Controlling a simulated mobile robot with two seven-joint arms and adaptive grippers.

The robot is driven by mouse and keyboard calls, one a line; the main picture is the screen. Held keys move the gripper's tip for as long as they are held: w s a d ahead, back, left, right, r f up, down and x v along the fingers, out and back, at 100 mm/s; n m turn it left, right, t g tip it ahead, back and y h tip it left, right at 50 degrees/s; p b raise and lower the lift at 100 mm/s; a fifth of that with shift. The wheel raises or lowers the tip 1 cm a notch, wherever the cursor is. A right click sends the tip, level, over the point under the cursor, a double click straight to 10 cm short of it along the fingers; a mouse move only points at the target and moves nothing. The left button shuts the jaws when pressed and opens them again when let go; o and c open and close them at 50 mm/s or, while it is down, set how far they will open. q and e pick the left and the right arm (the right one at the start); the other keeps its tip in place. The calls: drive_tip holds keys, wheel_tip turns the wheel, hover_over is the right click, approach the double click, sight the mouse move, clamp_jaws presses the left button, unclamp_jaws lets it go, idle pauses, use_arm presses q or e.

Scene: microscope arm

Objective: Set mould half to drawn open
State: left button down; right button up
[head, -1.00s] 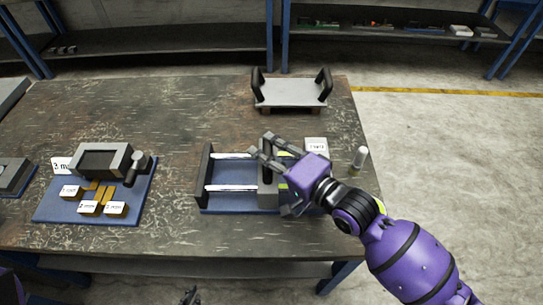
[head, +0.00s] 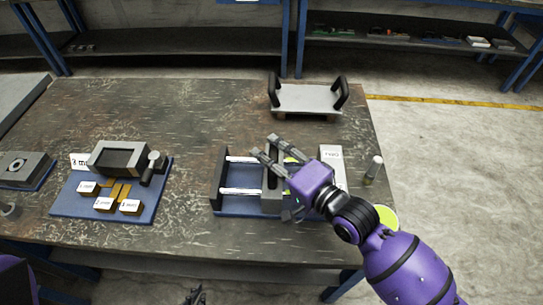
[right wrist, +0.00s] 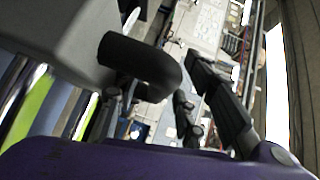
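A grey mould half (head: 271,193) stands upright on two bright rods over a blue base (head: 238,206). A dark end plate (head: 219,178) stands at the rods' left end, with a gap between it and the mould half. My right gripper (head: 263,146) is over the mould half from the right, its two fingers spread apart. In the right wrist view, a dark curved handle (right wrist: 140,62) on a grey block lies left of the fingers (right wrist: 205,112); I cannot tell whether they touch. My left gripper (head: 193,296) barely shows at the bottom edge.
A labelled white plate (head: 331,166) is at the fixture's right, with a small capped cylinder (head: 373,169) beyond. A tray with black handles (head: 308,98) stands behind. A blue mat (head: 75,208) with labelled blocks lies left. The table middle is clear.

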drive_tip(key=v, duration=1.2)
idle(0.3)
